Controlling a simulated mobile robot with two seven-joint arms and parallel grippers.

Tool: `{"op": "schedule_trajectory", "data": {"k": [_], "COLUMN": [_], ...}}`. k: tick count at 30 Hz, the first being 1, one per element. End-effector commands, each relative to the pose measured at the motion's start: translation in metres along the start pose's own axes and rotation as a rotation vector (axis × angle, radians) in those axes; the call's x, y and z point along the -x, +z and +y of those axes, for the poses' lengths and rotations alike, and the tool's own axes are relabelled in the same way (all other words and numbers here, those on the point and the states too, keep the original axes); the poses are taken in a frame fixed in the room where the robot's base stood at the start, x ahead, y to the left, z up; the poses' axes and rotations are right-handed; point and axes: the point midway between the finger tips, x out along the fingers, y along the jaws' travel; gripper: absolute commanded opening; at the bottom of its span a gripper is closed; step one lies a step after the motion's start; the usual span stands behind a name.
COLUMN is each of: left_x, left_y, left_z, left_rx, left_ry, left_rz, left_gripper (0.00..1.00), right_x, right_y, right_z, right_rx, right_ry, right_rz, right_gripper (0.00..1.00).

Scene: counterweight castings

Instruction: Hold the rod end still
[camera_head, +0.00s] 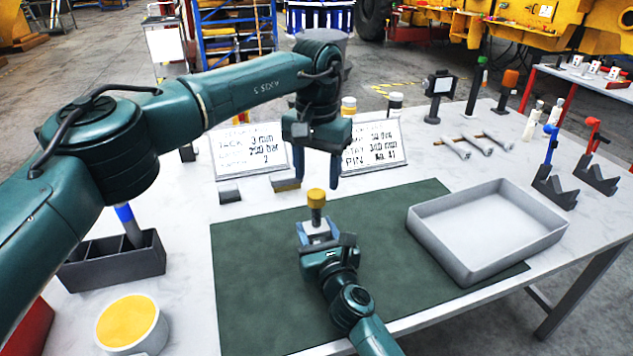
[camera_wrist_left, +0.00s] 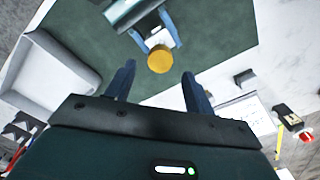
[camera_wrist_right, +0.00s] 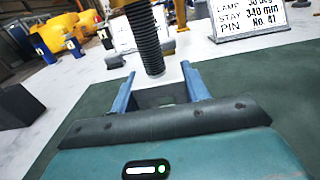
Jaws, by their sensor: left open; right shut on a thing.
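The rod end shows in the head view as a pale metal block (camera_head: 317,232) with an upright stem and a yellow cap (camera_head: 316,196) on top. My right gripper (camera_head: 318,232) is shut on the block, just above the green mat. The right wrist view shows the dark threaded stem (camera_wrist_right: 149,48) rising from between the fingers; its top is out of that frame. My left gripper (camera_head: 318,180) is open and empty, pointing down above and slightly behind the cap. In the left wrist view the yellow cap (camera_wrist_left: 160,60) appears beyond the fingertips, apart from them.
A green mat (camera_head: 260,290) covers the table's middle. A grey tray (camera_head: 470,271) stands at right. Two printed signs (camera_head: 250,152) stand behind the grippers. A dark divided holder (camera_head: 115,265) and a yellow-topped round container (camera_head: 130,322) are at left. Tools and stands line the far right.

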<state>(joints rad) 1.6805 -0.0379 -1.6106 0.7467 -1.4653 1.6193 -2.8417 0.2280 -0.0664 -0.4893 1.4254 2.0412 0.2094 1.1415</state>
Motion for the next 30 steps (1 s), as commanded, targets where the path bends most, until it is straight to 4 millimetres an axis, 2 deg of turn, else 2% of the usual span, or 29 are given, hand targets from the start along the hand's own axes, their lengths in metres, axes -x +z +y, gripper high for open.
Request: {"op": "schedule_trajectory", "data": {"k": [3, 9, 11, 16, 20, 30], "left_x": [0.0089, 0.0089, 0.0088, 0.0091, 0.0101, 0.0138], "left_y": [-0.0001, 0.0001, 0.0001, 0.0001, 0.0001, -0.0001], "left_z": [0.0004, 0.0002, 0.0002, 0.0001, 0.0001, 0.0007], "left_rx": [0.0, 0.0, 0.002, 0.098, 0.306, 1.052], "left_ry": [0.001, 0.001, 0.001, 0.001, 0.0, 0.001], "left_rz": [0.0, -0.001, -0.001, -0.001, -0.001, -0.001], "left_gripper": [0.54, 0.54, 0.49, 0.49, 0.49, 0.49], "right_x": [0.0004, 0.0004, 0.0004, 0.0004, 0.0004, 0.0004], "right_y": [-0.0015, -0.0014, -0.0014, -0.0014, -0.0014, -0.0014], "right_z": [0.0, 0.0, 0.0, 0.0, 0.0, 0.0001], "right_rx": [0.0, 0.0, 0.0, 0.0, 0.0, 0.0], "right_ry": [0.0, 0.0, 0.0, 0.0, 0.0, 0.0], "right_rz": [0.002, 0.002, 0.002, 0.002, 0.002, 0.003], "right_gripper": [0.0, 0.0, 0.0, 0.0, 0.0, 0.0]}}
